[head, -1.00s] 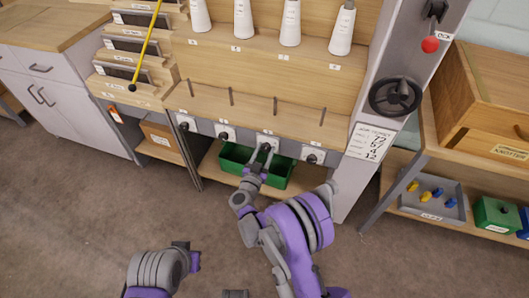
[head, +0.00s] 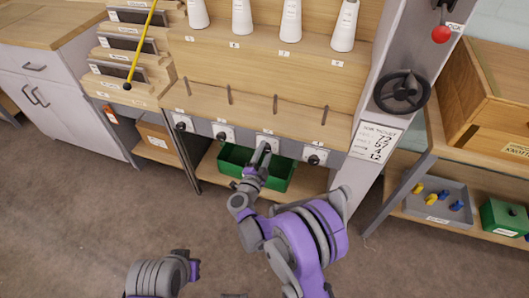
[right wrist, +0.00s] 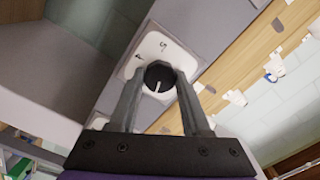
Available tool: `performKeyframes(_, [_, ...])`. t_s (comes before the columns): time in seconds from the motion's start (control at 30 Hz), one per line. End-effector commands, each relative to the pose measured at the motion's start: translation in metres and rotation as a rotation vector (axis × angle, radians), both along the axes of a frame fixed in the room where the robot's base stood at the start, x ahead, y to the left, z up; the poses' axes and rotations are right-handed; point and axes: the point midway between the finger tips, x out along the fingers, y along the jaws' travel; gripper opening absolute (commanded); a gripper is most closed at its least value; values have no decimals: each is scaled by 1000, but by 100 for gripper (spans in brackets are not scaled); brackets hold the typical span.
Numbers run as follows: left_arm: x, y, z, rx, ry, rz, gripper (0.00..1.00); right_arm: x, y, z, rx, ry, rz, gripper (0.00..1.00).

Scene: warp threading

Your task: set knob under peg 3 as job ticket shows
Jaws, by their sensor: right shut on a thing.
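The third knob from the left, under peg 3 (head: 275,104), is mostly hidden by my right gripper (head: 264,150) in the head view. In the right wrist view this black knob (right wrist: 159,72) has a white pointer line and sits on a white dial plate (right wrist: 152,46) with digits, among them a 5 and what looks like a 4. My right gripper (right wrist: 160,82) is shut on the knob, one finger on each side. The job ticket (head: 374,142) hangs right of the knobs; its lines seem to read 72, 57, 4 and 12, with small labels unreadable. My left gripper's fingers do not show.
Other knobs flank it, two at left (head: 222,134) and one at right (head: 314,158). A green bin (head: 232,161) stands below. A black handwheel (head: 402,92) and red-balled lever (head: 441,34) are on the right post. White cones (head: 291,22) stand above.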

Motion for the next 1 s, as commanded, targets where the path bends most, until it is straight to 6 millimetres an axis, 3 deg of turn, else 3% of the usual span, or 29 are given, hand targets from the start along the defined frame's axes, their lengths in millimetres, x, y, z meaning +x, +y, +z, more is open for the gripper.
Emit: performKeyframes(1.0, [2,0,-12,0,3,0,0,0,-1,-2,915,-299,-3,0])
